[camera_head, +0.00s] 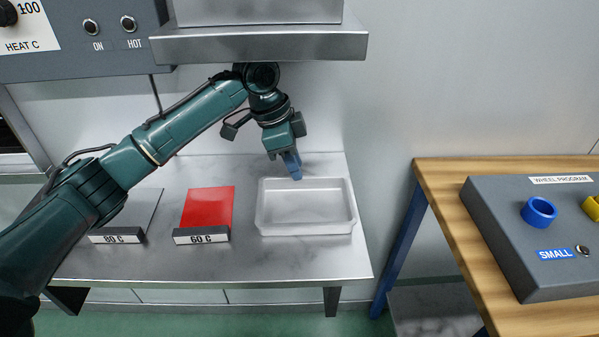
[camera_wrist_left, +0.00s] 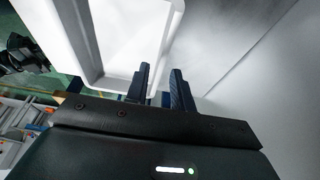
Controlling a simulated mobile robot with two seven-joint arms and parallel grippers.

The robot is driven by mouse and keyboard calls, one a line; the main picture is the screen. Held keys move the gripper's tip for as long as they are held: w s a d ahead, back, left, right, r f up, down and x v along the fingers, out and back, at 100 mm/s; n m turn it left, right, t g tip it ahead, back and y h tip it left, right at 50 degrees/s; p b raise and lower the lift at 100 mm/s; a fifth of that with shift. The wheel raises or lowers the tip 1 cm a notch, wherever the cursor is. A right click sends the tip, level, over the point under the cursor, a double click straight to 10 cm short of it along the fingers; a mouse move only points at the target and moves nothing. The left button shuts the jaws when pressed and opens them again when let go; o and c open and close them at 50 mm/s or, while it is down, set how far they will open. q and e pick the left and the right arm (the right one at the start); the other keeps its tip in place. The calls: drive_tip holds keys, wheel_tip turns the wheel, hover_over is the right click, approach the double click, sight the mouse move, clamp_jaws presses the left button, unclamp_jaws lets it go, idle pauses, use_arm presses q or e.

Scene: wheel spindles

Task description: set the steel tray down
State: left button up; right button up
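The steel tray (camera_head: 306,228) looks pale, shallow and empty. It shows level at the right end of the steel bench (camera_head: 265,262); whether its base touches the bench I cannot tell. My left gripper (camera_head: 292,168) comes down from above at the tray's back edge, left of the middle. In the left wrist view its two dark fingers (camera_wrist_left: 161,88) straddle the wall of the tray (camera_wrist_left: 95,45), one inside and one outside, closed with the rim between them.
A red plate (camera_head: 208,207) marked 60 C and a grey plate (camera_head: 137,212) marked 80 C lie left of the tray. A steel shelf (camera_head: 262,46) overhangs the bench. A wooden table (camera_head: 447,222) with a control box (camera_head: 530,275) stands right, across a gap.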

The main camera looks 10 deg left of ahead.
use_arm(q)
drive_tip(key=s+a, duration=0.1)
drive_tip(key=a, duration=0.2)
drive_tip(key=s+a, duration=0.1)
drive_tip(key=a, duration=0.3)
drive_tip(key=s+a+b, duration=0.1)
drive_tip(key=a, duration=0.3)
drive_tip(key=shift+s+a+f, duration=0.1)
drive_tip(key=shift+f, duration=0.15)
